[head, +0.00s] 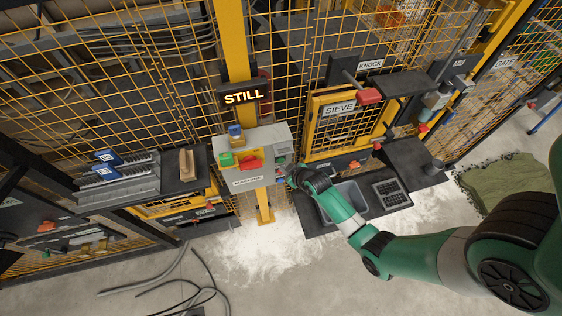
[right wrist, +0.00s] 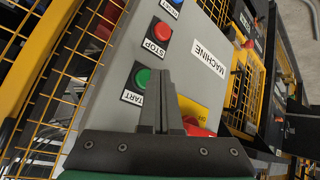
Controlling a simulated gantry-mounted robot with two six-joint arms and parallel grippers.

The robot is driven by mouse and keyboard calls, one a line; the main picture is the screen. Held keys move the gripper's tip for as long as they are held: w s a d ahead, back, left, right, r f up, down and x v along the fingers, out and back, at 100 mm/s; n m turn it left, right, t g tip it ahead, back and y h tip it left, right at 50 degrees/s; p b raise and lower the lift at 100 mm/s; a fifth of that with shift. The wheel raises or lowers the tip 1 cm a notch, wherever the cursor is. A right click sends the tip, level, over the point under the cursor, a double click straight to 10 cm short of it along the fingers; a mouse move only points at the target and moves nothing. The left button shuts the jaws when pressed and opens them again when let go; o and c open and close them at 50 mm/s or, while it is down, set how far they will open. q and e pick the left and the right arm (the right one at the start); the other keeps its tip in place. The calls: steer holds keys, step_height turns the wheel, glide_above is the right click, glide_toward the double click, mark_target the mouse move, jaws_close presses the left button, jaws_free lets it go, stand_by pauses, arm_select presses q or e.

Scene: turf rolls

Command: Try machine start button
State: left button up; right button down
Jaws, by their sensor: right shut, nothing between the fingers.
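A grey machine control box (head: 262,138) is mounted on the yellow post in the head view. In the right wrist view its panel (right wrist: 112,118), labelled MACHINE, carries a green START button (right wrist: 142,76), a red STOP button (right wrist: 161,30) and part of a blue button (right wrist: 177,3). My right gripper (right wrist: 157,73) is shut and empty. Its fingertips appear just beside the START button in that view; I cannot tell whether they touch it. In the head view this gripper (head: 287,174) is at the box's right side, small and partly hidden. My left gripper is out of view.
A red switch on a yellow OFF plate (right wrist: 190,108) lies close to the fingers. A lit sign (head: 243,97) reads STILL. Yellow mesh fencing (head: 190,50) stands behind the box. A grey tray (head: 345,200) lies below my right arm. Cables (head: 190,275) lie on the floor.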

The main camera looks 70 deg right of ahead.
steer(key=shift+w+d, duration=0.1)
steer(key=shift+d, duration=0.05)
steer(key=shift+w+d, duration=0.2)
steer(key=shift+w+d+b, duration=0.25)
steer(key=shift+d+b, duration=0.05)
steer(key=shift+b, duration=0.1)
stand_by(0.7)
steer(key=shift+s+a+p, duration=0.5)
steer(key=shift+a+p, duration=0.05)
steer(key=shift+a, duration=0.05)
steer(key=shift+s+a+r, duration=0.1)
